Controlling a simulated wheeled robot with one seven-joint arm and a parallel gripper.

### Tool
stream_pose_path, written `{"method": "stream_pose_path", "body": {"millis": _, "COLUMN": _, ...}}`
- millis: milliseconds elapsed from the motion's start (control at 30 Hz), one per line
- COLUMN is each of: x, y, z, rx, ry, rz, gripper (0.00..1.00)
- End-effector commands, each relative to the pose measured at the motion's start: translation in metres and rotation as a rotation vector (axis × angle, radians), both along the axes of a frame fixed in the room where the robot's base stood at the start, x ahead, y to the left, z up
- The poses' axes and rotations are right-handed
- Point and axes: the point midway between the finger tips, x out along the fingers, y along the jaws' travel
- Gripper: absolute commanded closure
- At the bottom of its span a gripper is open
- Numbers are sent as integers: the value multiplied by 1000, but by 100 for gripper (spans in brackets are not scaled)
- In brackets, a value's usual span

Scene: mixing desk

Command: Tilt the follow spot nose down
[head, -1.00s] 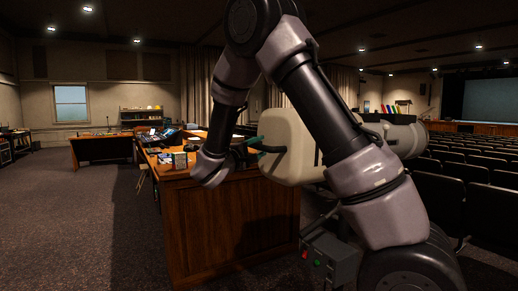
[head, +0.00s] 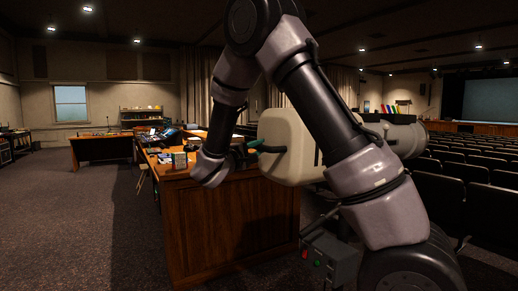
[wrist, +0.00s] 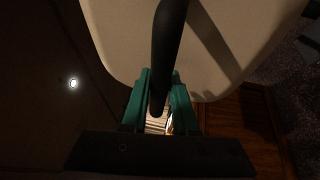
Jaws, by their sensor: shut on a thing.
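The follow spot is a cream housing (head: 284,135) with a grey barrel (head: 408,138) pointing right towards the stage side. It looks about level; my own arm crosses in front of its middle. A black rear handle (head: 274,149) sticks out from the back of the housing. My gripper (head: 255,145) is at this handle, left of the housing. In the wrist view its green fingers (wrist: 160,92) are shut on the handle (wrist: 169,45), with the cream housing (wrist: 120,35) just beyond. The spot's pivot is hidden behind my arm.
A wooden desk (head: 228,225) stands below and behind the spot, with small boxes and a console (head: 160,134) on it. A grey box (head: 330,258) with red and green buttons is below the spot. Seat rows (head: 465,185) fill the right. Carpet at left is open.

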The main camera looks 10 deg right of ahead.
Motion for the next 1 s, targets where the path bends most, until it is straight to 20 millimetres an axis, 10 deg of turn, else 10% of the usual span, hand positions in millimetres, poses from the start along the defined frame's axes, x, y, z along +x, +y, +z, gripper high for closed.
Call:
{"method": "stream_pose_path", "body": {"millis": 733, "x": 0, "y": 0, "z": 1, "rx": 2, "ry": 1, "rz": 0, "gripper": 100}}
{"method": "stream_pose_path", "body": {"millis": 1000, "x": 1, "y": -4, "z": 45, "rx": 89, "ry": 22, "rz": -3, "gripper": 100}}
